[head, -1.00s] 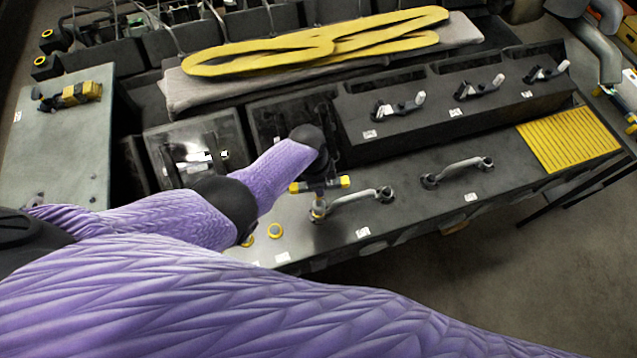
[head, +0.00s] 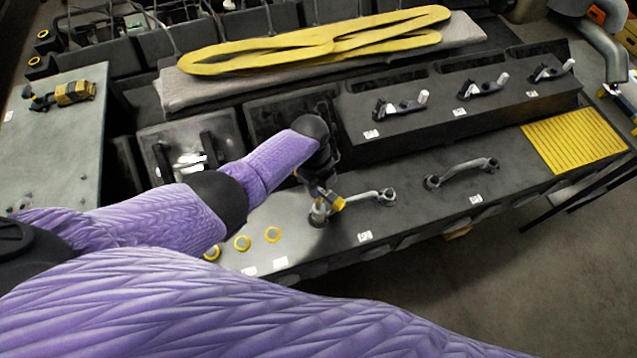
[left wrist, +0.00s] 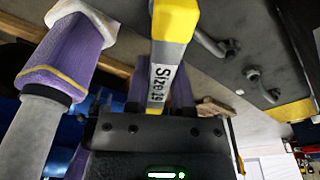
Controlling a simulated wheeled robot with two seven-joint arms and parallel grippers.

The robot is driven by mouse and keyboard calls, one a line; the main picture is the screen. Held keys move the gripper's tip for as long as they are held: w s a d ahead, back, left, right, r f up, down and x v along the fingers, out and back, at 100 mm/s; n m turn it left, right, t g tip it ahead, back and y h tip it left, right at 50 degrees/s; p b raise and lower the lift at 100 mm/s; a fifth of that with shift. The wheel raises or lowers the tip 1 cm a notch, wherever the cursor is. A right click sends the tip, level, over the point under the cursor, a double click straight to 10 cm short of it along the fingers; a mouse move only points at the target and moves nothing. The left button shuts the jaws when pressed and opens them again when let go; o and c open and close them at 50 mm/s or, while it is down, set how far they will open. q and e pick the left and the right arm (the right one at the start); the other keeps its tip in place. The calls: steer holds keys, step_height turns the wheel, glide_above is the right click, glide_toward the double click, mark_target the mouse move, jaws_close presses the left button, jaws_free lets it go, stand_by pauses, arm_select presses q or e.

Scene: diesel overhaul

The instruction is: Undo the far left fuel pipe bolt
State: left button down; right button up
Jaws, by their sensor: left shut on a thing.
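My left gripper (head: 322,188) is shut on a yellow and grey tool, apparently a wrench (head: 335,202). In the left wrist view this wrench (left wrist: 173,28) runs up from the jaws and carries a label that appears to read "Size 19". The gripper is over the left end of a grey fuel pipe (head: 355,197) on the engine's front ledge. The bolt (head: 318,215) at that end stands upright just below the tool. Whether the tool's head is seated on it cannot be told. The right gripper is not in view.
A second pipe (head: 462,171) lies to the right. Yellow rings (head: 242,243) sit on the ledge to the left. Several levers (head: 400,105) stand on the raised block behind. A yellow strap (head: 310,45) lies on a grey pad. A tool (head: 75,93) rests on the left plate (head: 60,150).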

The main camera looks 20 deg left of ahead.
arm_select(q)
steer(key=shift+f, duration=0.45)
steer(key=n+p, duration=0.1)
steer(key=n, duration=0.4)
steer(key=n+p, duration=0.1)
steer(key=n, duration=0.2)
steer(key=shift+s+r+t+p, duration=0.15)
steer(key=shift+r+t+p, duration=0.2)
steer(key=shift+r+t, duration=0.05)
steer(key=n, duration=0.3)
steer(key=shift+p, duration=0.35)
steer(key=n+t+p, duration=0.1)
steer(key=n, duration=0.5)
steer(key=shift+f, duration=0.1)
steer(key=shift+f+n+y, duration=0.1)
steer(key=shift+n+y, duration=0.2)
steer(key=shift+n, duration=0.4)
steer(key=c, duration=1)
jaws_free()
steer(key=shift+c, duration=0.2)
jaws_close()
